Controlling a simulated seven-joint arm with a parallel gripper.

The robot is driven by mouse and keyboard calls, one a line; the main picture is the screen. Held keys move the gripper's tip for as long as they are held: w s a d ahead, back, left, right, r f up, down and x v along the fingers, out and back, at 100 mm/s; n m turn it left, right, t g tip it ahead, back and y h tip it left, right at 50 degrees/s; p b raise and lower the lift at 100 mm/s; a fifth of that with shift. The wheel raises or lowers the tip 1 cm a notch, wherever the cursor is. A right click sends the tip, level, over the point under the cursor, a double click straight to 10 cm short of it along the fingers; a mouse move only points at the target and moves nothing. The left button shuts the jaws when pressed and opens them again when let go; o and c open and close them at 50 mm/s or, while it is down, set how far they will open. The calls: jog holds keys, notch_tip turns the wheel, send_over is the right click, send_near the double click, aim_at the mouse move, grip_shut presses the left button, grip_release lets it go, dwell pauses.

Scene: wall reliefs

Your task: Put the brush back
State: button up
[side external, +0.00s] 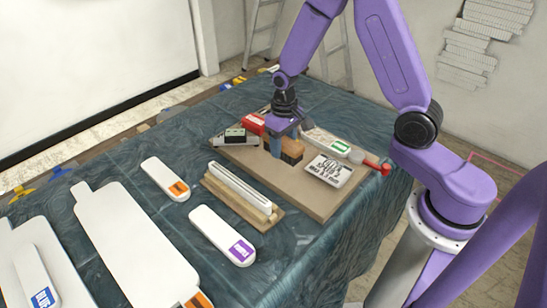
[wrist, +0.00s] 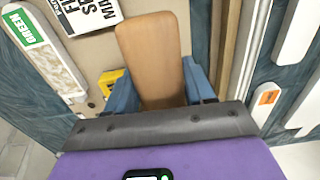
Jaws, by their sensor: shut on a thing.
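My gripper (side external: 278,143) is over the brown board (side external: 315,203) in the side view, its blue fingers pointing down. It is shut on a brown wooden block, which looks like the brush (side external: 292,151). In the wrist view the brush (wrist: 152,55) shows as a long tan piece with a rounded end between the blue fingers (wrist: 160,90). Its bristles, if any, are hidden. I cannot tell whether the brush touches the board.
A wooden rack (side external: 240,192) stands in front. White paddles (side external: 222,234) lie on the dark cloth.

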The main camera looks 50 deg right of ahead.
jog(key=w+f, duration=0.1)
jog(key=f, duration=0.1)
jog(key=w+f, duration=0.2)
jog(key=shift+w+f, duration=0.15)
jog(key=shift+w, duration=0.1)
jog(key=shift+f, duration=1.45)
jog(key=shift+f, duration=0.15)
jog(key=o, duration=0.9)
jog(key=shift+o, duration=0.2)
